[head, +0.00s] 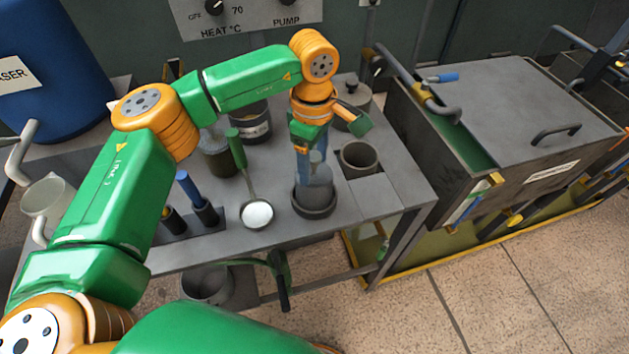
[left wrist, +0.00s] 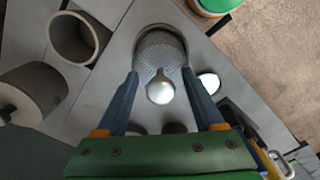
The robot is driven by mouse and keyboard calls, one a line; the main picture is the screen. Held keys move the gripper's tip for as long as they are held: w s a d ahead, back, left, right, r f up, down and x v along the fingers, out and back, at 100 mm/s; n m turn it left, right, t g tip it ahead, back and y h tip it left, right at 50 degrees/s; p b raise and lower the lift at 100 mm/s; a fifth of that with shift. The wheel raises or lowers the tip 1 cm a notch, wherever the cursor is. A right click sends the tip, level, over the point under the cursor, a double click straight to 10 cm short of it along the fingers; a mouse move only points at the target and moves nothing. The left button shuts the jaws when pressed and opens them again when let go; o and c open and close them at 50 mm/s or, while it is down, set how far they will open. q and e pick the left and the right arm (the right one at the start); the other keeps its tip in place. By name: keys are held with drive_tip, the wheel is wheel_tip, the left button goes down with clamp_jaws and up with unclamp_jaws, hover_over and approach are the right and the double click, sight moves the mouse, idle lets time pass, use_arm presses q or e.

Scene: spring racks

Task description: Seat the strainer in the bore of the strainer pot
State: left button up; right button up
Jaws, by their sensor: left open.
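The strainer (head: 318,188) is a grey mesh cylinder with a pale rounded knob on top. It stands upright inside the dark round strainer pot (head: 314,210), with part of its body above the rim. In the left wrist view the strainer's mesh (left wrist: 160,52) shows with the knob toward the camera, and the pot's rim (left wrist: 140,32) curves around it. How deep it sits in the bore is not clear. My left gripper (head: 308,172) is over the pot, pointing down. Its blue fingers (left wrist: 162,74) are open, one on each side of the strainer. My right gripper is not in view.
An open grey cup (head: 359,160) stands right of the pot, with a lidded pot (head: 352,103) behind. A green-handled ladle (head: 257,214) with a white bowl lies to the left. A large lidded tank (head: 500,110) is at the right.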

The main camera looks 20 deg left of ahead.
use_arm(q)
drive_tip(key=shift+s+r, duration=0.1)
drive_tip(key=shift+s, duration=0.05)
drive_tip(key=c, duration=0.9)
clamp_jaws()
